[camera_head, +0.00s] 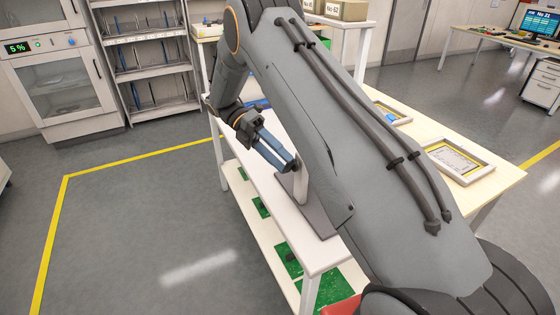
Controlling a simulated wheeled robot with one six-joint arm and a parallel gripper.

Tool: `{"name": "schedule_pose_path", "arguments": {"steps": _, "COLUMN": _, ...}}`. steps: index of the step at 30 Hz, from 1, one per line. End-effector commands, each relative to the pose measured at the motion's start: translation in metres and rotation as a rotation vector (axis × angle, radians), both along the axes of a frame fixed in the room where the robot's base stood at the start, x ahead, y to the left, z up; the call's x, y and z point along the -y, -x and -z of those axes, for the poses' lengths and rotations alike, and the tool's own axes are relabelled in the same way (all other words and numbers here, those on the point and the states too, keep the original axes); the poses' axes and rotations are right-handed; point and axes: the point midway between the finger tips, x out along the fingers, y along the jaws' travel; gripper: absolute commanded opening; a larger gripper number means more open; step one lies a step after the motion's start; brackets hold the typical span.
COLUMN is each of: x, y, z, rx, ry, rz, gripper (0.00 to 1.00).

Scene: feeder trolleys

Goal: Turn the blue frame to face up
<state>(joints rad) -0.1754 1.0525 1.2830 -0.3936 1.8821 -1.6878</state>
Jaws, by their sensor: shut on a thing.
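My gripper (291,166) has long blue-grey fingers and reaches down over the white table from behind my arm. Its dark tips are shut at a pale upright piece (302,187), seen nearly edge-on beside a flat grey plate (318,218) on the table. My arm hides much of this spot, and I cannot tell whether the pale piece is part of a frame. A strip of blue (258,103) shows on the table behind my wrist. A pale-rimmed frame (405,120) with a blue patch inside lies on the right part of the table, partly behind my arm.
Another pale-rimmed frame (490,174), yellow inside with a white card, lies flat near the right table edge. Green boards (330,291) lie on the white lower shelf. Shelving (150,75) and a cabinet (65,80) stand at the back left. The floor on the left is clear.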

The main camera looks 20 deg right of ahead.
Motion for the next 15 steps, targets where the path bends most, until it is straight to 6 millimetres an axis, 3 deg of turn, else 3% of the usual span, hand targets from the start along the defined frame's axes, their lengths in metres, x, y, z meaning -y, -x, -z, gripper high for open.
{"name": "schedule_pose_path", "arguments": {"steps": 15, "x": 0.0007, "y": -0.0014, "z": 0.0044, "rx": -0.135, "ry": 0.023, "rz": -0.002, "gripper": 0.07}}
